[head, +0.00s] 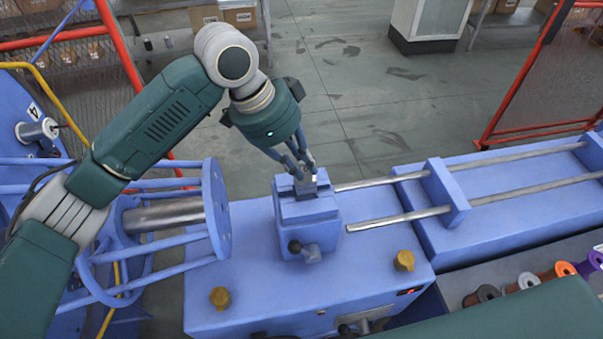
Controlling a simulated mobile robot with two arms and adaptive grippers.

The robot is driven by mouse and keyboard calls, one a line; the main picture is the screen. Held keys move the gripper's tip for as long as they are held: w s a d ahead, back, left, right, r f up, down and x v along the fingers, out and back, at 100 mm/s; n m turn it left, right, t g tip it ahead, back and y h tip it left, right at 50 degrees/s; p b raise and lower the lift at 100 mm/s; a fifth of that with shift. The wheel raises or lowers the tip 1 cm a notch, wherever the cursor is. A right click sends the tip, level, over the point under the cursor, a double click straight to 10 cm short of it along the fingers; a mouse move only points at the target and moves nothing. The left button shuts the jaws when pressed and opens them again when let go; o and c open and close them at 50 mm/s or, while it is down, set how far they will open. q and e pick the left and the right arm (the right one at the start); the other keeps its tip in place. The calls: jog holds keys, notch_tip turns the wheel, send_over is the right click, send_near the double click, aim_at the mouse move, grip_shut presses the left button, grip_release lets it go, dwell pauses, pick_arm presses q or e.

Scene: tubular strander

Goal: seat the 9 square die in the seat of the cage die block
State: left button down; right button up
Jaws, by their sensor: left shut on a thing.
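The cage die block (308,229) is a blue block on the blue machine bed, near the middle of the head view. My left gripper (303,172) points down just over the top of the block. It is shut on a small grey metal piece, the die (313,184), which is at the block's top opening. The fingers and the die cover most of the seat, so I cannot tell whether the die touches it. My right gripper is not in view.
The blue cage (217,212) with its end plate stands left of the block. Two steel rods (400,219) run right from near the block. Yellow knobs (403,260) rise from the bed. Coloured spools (565,270) sit at lower right. A red fence frame (500,100) stands behind.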

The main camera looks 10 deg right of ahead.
pick_arm(q)
notch_tip(320, 180, down, 4)
jog(key=shift+f+p, duration=0.1)
jog(key=shift+p, duration=0.35)
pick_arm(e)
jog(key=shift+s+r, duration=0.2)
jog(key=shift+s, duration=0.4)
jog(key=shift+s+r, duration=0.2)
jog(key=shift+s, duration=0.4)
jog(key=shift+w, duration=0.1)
pick_arm(q)
jog(key=c, duration=1.7)
grip_release()
jog(key=shift+f, duration=0.2)
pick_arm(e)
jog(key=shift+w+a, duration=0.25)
pick_arm(q)
jog(key=shift+r, duration=0.2)
jog(key=shift+b+v, duration=1.65)
jog(key=shift+v, duration=4.3)
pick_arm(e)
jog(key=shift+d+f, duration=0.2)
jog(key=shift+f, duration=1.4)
